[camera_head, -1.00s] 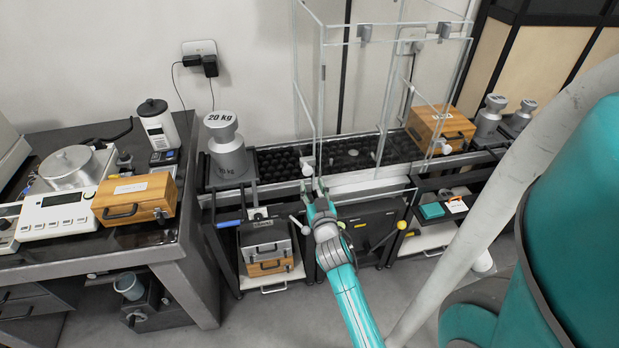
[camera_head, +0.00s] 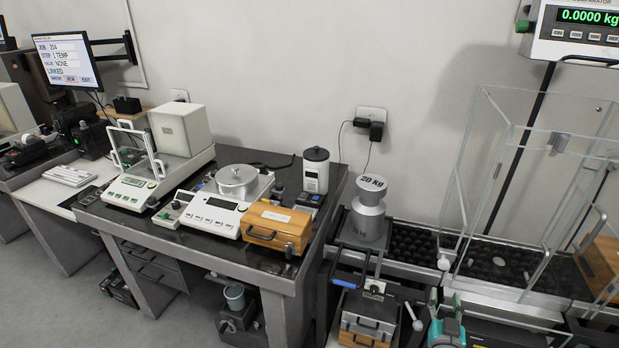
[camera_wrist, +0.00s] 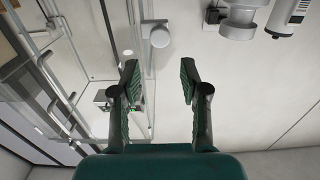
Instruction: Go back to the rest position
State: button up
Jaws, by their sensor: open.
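My gripper (camera_head: 447,318) shows at the bottom right of the head view, in front of the glass-walled weighing enclosure (camera_head: 465,190). In the wrist view, my gripper (camera_wrist: 157,82) has its two dark green fingers apart, with nothing between them. A glass panel edge and a white knob (camera_wrist: 160,37) lie beyond the fingertips. Most of my arm is outside the head view.
A 20 kg weight (camera_head: 368,215) stands left of the enclosure. The dark table (camera_head: 150,229) at left holds balances, a wooden case (camera_head: 277,228) and a white bottle (camera_head: 315,170). A green display (camera_head: 584,16) reads 0.0000 kg. Grey floor is clear at lower left.

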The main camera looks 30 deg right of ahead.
jog(key=shift+a, duration=0.1)
jog(key=s+a+f+n+t+y, duration=0.2)
jog(key=s+a+n+y, duration=0.15)
jog(key=a, duration=0.85)
jog(key=s+a+f+n+t+y, duration=0.15)
jog(key=s+a+y, duration=0.25)
jog(key=a, duration=0.8)
jog(key=s+a+r+n+y, duration=0.2)
jog(key=s+a+y, duration=0.1)
jog(key=s+a, duration=0.3)
jog(key=s+a+r+n+y, duration=0.3)
jog(key=s+a, duration=0.2)
jog(key=s, duration=0.4)
jog(key=shift+s+a+r, duration=0.2)
jog(key=shift+s+a, duration=0.05)
jog(key=shift+a, duration=0.1)
